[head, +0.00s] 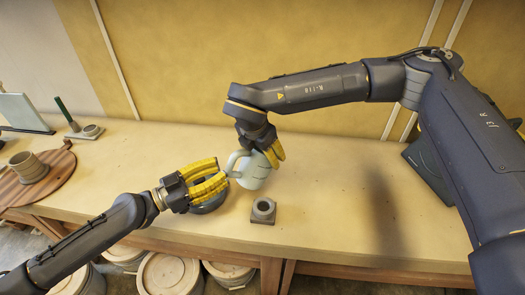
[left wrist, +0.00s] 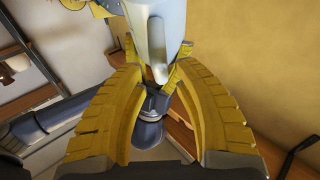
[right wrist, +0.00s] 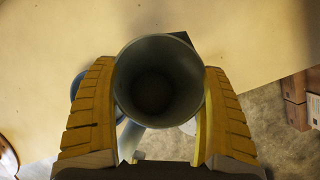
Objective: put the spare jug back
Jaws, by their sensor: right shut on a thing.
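The pale grey-green jug (head: 254,172) is in the middle of the head view, tilted, its handle towards the left. My right gripper (head: 276,152) is shut on the jug; the right wrist view looks into its dark round mouth (right wrist: 158,80), between both fingers. My left gripper (head: 222,180) is just left of the jug at the handle side, fingers apart. In the left wrist view the handle (left wrist: 157,50) shows between its open fingertips. Whether they touch the handle, and whether the jug's base is clear of the bench, I cannot tell.
A dark round object (head: 208,205) lies under my left gripper, partly hidden. A grey block with a round socket (head: 263,211) stands in front of the jug. A brown pot (head: 28,168) sits on a round wooden board at left. The bench (head: 330,200) is clear right of the block.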

